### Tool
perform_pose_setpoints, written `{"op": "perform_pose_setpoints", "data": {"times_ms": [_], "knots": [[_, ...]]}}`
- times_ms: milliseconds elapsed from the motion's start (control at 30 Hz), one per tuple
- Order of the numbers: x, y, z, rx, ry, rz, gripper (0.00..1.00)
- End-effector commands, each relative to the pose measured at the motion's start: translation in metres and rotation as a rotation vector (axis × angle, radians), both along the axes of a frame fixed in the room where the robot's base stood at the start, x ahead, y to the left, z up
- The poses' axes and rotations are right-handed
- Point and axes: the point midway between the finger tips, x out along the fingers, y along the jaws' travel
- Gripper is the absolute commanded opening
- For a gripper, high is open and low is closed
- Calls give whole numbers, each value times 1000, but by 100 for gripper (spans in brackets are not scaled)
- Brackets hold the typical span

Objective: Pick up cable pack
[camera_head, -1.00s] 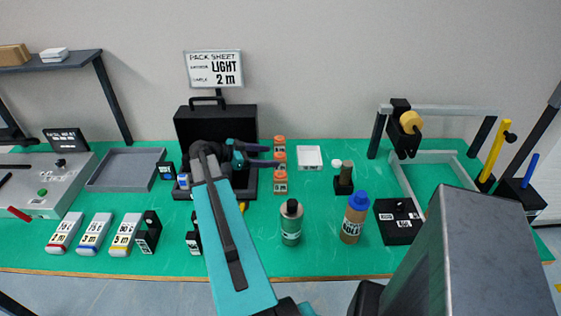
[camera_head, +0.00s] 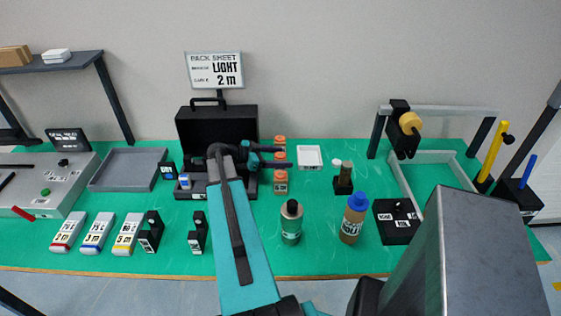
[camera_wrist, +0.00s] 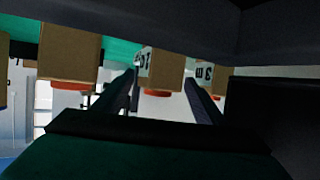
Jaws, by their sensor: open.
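Brown packs with orange ends stand in a column on the green table right of the black case: a far one (camera_head: 279,141), a middle one (camera_head: 279,156) and a near one (camera_head: 280,183). I take them for the cable packs. My gripper (camera_head: 286,157) is open, its fingers pointing right across the column at the middle pack. In the wrist view the packs hang upside down. One pack (camera_wrist: 163,72) lies between the fingers of my gripper (camera_wrist: 159,76). Another pack (camera_wrist: 70,50) is outside them. The small labels are hard to read, and contact cannot be told.
The open black case (camera_head: 216,125) is behind my arm. A pack sheet sign (camera_head: 215,70) reads LIGHT, 2 m. A white box (camera_head: 310,157) stands right of the packs.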

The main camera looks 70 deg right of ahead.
Motion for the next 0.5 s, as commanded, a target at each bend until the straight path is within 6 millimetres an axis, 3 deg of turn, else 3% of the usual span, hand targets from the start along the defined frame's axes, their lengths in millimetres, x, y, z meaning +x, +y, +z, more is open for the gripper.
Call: {"op": "perform_pose_setpoints", "data": {"times_ms": [467,500], "knots": [[0,0,0,0,0,0,65],[0,0,0,0,0,0,61]]}}
